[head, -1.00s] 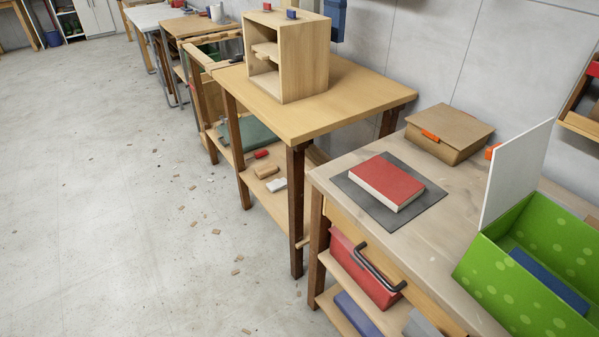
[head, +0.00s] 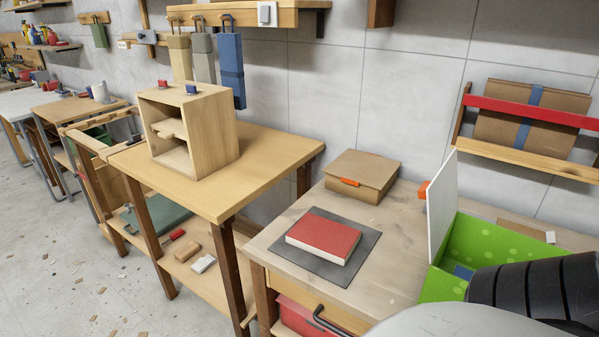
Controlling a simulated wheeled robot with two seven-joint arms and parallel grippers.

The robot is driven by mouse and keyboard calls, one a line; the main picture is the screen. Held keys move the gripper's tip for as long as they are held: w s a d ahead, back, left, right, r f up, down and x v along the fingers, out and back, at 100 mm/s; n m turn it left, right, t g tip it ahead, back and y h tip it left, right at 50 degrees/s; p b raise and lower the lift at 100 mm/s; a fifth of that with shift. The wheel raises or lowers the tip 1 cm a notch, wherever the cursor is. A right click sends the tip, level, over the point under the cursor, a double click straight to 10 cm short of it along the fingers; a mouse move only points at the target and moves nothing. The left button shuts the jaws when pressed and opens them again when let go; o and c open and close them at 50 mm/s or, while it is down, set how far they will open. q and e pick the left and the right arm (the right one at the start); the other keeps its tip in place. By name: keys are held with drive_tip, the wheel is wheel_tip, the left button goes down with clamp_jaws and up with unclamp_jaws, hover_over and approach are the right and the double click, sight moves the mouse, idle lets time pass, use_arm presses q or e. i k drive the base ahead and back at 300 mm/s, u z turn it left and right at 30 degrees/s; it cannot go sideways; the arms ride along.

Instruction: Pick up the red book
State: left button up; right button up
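The red book (head: 323,238) lies flat, closed, on a dark grey mat (head: 312,263) on the light wooden workbench (head: 401,232). Its red cover faces up and its pale page edges show along the near side. Nothing covers it. Neither gripper shows in the head view. A black ribbed part and a pale rounded part of my own body fill the lower right corner, apart from the book.
A cardboard box (head: 361,175) with an orange latch stands behind the book. A green dotted box (head: 497,247) with a raised white panel (head: 442,206) stands to the right. A wooden cabinet (head: 205,131) stands on the taller table (head: 262,160) at left.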

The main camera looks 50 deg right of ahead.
sight(335, 242)
drive_tip(key=i, duration=3.3)
drive_tip(key=z, duration=3.6)
drive_tip(key=i, duration=0.5)
drive_tip(key=z, duration=0.05)
